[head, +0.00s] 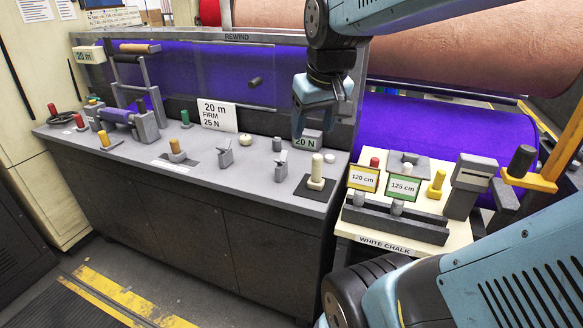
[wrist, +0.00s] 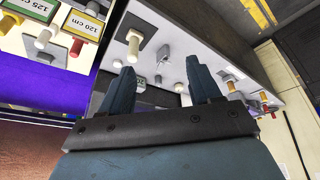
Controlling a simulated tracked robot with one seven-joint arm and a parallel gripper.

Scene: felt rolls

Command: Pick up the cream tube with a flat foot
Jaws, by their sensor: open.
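The cream tube with a flat foot (head: 316,172) stands upright on a black square mat (head: 313,188) near the right end of the grey bench top. In the wrist view the cream tube (wrist: 133,45) shows ahead of the left fingertip, with a gap between. My gripper (head: 316,112) hangs above the back right of the bench, behind and higher than the tube. Its two fingers (wrist: 160,70) are apart with nothing held between them. The tube is not hidden in either view.
A "20 N" block (head: 306,141), a pale knob (head: 329,158) and grey clips (head: 281,168) stand near the tube. A "20 m FIRM 25 N" sign (head: 218,115) stands at the back. A side table (head: 440,232) with small signs and pegs adjoins on the right.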

